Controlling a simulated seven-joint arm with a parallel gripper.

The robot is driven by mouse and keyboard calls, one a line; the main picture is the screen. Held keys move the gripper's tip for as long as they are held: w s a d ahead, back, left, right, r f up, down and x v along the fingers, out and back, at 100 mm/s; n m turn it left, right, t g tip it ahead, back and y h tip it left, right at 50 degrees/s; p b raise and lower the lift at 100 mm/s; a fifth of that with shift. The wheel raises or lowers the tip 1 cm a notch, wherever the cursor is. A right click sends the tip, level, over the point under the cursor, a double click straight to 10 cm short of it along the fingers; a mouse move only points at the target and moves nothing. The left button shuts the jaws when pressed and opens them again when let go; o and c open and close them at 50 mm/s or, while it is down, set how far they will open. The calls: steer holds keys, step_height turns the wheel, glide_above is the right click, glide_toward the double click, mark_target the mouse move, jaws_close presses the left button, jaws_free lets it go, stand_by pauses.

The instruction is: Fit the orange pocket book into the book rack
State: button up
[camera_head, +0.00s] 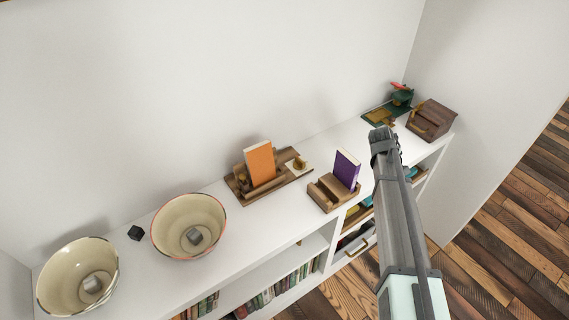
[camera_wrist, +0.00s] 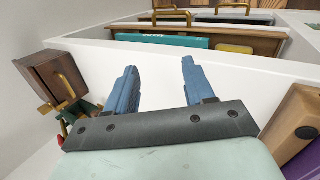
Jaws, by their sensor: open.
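The orange pocket book (camera_head: 261,163) stands upright, leaning slightly, in a wooden holder on a brown wooden board (camera_head: 292,177) on top of the white shelf unit. To its right, a small wooden rack (camera_head: 327,197) holds a purple book (camera_head: 346,169); I cannot tell for sure which holder is the book rack. In the wrist view the rack (camera_wrist: 290,112) and a bit of the purple book (camera_wrist: 307,162) show at the right edge. My gripper (camera_wrist: 158,70) is open and empty above the white top, right of both books; it also shows in the head view (camera_head: 384,135).
Two cream bowls (camera_head: 160,238) (camera_head: 55,300), each with a grey block, and a dark cube (camera_head: 135,233) stand left. A brown wooden box (camera_head: 431,120) and a green item (camera_head: 402,96) stand at the far right. An open drawer (camera_wrist: 235,42) juts out in front.

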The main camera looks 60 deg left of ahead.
steer(key=s+a+r+n, duration=0.3)
steer(key=s+a+r, duration=0.1)
steer(key=a+r, duration=0.5)
steer(key=n+g+h, duration=0.1)
steer(key=n, duration=1.3)
glide_toward(256, 146)
steer(key=x, duration=0.4)
steer(key=shift+s+a+f, duration=0.15)
steer(key=shift+s+f, duration=0.05)
steer(key=shift+f, duration=0.15)
steer(key=shift+w+d+x, duration=0.1)
steer(key=shift+w+x, duration=0.1)
steer(key=shift+x, duration=1.1)
steer(key=shift+w+d+x, duration=0.1)
steer(key=shift+w+x, duration=0.05)
steer(key=shift+x, duration=1.15)
steer(key=shift+w+f, duration=0.2)
steer(key=shift+f, duration=0.25)
steer(key=shift+c, duration=0.3)
